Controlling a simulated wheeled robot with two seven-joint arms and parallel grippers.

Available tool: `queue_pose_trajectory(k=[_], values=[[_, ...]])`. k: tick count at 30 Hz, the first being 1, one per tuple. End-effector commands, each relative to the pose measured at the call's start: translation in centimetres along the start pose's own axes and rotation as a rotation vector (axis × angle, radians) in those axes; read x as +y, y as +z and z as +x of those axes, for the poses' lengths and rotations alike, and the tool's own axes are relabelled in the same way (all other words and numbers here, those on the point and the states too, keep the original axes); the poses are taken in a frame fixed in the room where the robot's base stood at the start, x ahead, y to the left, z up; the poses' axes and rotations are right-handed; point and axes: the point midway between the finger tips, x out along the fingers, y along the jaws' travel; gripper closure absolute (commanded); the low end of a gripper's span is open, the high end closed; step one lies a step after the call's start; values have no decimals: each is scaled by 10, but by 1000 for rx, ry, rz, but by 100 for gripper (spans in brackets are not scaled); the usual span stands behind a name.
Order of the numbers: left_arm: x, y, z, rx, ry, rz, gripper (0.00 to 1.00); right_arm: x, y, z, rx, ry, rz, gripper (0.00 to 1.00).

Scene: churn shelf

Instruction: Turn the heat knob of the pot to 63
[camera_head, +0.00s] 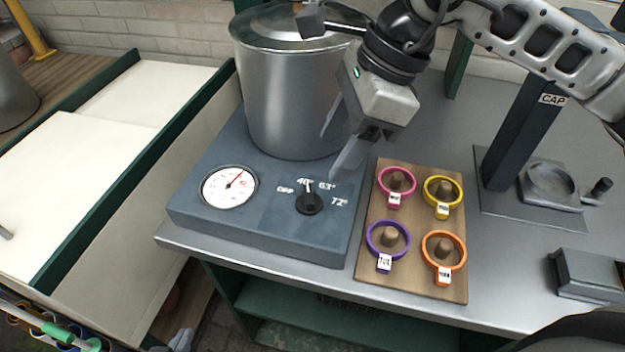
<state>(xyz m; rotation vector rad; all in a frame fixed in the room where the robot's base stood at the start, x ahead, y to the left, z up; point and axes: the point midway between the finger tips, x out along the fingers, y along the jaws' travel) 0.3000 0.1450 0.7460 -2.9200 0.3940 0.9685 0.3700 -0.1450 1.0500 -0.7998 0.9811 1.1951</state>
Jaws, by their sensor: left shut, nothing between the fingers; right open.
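The heat knob (310,203) is a small black knob on the front of the blue-grey heater base (230,245). Its white pointer points up at about the 40° mark, left of the 63° mark (327,186). The large steel pot (295,100) stands on the base behind the knob, with its lid on. My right gripper (342,150) comes in from the upper right. It is open and empty, above and behind the knob, beside the pot's right side, and apart from the knob. I do not see my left gripper.
A round white gauge (230,187) with a red needle is left of the knob. A wooden board (412,284) with pink, yellow, purple and orange tagged rings stands to the right. A dark press labelled CAP (515,140) is further right. A pale tray (75,165) lies left.

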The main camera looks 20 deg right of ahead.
Motion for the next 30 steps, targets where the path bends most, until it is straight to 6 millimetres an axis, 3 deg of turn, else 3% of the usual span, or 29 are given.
queue_pose_trajectory(k=[6, 12, 25, 26, 30], values=[[0, -2, -2, -3, -2, 0, 100, 1, 1, 46, 0, 5, 0, 44], [-1, -2, -3, -4, -3, 0, 100, 1, 1, 74, -1, 4, 0, 44], [-1, -2, -3, -3, -4, 1, 100, 0, 0, 84, -1, 0, 0, 44], [-1, -2, -3, -3, -5, 0, 100, 0, 0, 84, -1, 0, 0, 49], [-1, -2, -3, -3, -5, 0, 100, 0, 0, 84, -1, 1, 0, 88]])
